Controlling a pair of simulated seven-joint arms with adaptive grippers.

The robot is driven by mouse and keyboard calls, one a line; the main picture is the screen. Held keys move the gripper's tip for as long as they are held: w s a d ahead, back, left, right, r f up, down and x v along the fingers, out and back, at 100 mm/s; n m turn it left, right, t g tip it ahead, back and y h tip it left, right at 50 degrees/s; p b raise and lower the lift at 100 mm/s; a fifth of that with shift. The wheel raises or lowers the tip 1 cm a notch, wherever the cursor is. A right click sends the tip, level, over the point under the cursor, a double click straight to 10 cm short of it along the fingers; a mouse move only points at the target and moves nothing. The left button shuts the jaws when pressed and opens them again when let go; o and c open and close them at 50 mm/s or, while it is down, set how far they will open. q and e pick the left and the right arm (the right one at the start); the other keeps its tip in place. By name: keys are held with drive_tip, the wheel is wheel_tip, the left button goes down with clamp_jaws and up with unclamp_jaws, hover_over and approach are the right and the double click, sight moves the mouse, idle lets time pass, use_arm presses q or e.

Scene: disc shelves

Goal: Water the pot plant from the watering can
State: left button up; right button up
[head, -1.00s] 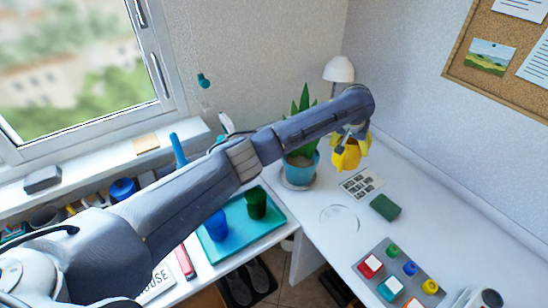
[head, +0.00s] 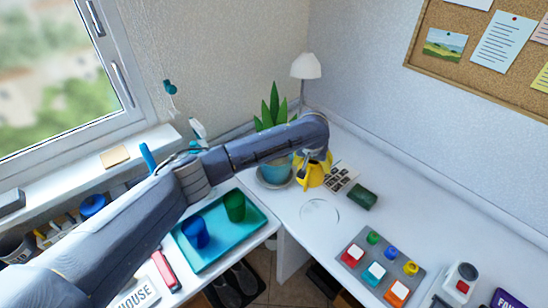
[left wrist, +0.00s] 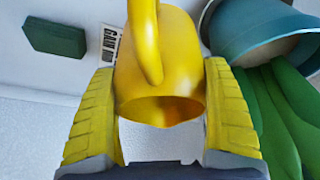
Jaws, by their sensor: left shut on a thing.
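The yellow watering can (head: 312,174) is low over the white desk, just right of the plant. I cannot tell whether its base touches the desk. My left gripper (left wrist: 160,78) is shut on the can, a yellow-padded finger on each side of its body. The can's open top (left wrist: 162,108) and curved handle (left wrist: 148,40) show in the left wrist view. The teal plant pot (head: 276,171) with upright green leaves (head: 272,108) stands on a saucer, partly behind my left arm. The pot also shows in the left wrist view (left wrist: 240,35). My right gripper is out of view.
A picture card (head: 341,177) and green block (head: 362,196) lie right of the can. A clear disc (head: 320,212) and grey board (head: 352,272) with coloured pieces lie nearer. A teal tray (head: 246,236) holds blue and green cups. A white lamp (head: 305,68) stands behind.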

use_arm(q)
drive_tip(key=shift+a+r, duration=0.1)
drive_tip(key=shift+r, duration=0.05)
drive_tip(key=a+r+g+h, duration=0.1)
drive_tip(key=a+r+h, duration=0.1)
drive_tip(key=r, duration=0.6)
drive_tip(key=w+a+r+n+g+h, duration=0.1)
drive_tip(key=a+r+h, duration=0.1)
drive_tip(key=r+h, duration=0.3)
drive_tip(key=w+a+r+n+h, duration=0.1)
drive_tip(key=a+r+h, duration=0.1)
drive_tip(key=r, duration=0.9)
drive_tip(key=shift+r+g+h, duration=0.25)
drive_tip(key=shift+g+h, duration=0.15)
drive_tip(key=shift+h, duration=0.4)
drive_tip(key=shift+a+r+n+h, duration=0.25)
drive_tip(key=shift+r+n+h, duration=0.25)
drive_tip(key=shift+h, duration=0.4)
drive_tip(key=shift+w+d, duration=0.2)
drive_tip(key=shift+d, duration=0.1)
drive_tip(key=shift+w+a+r, duration=0.1)
drive_tip(key=shift+a, duration=0.05)
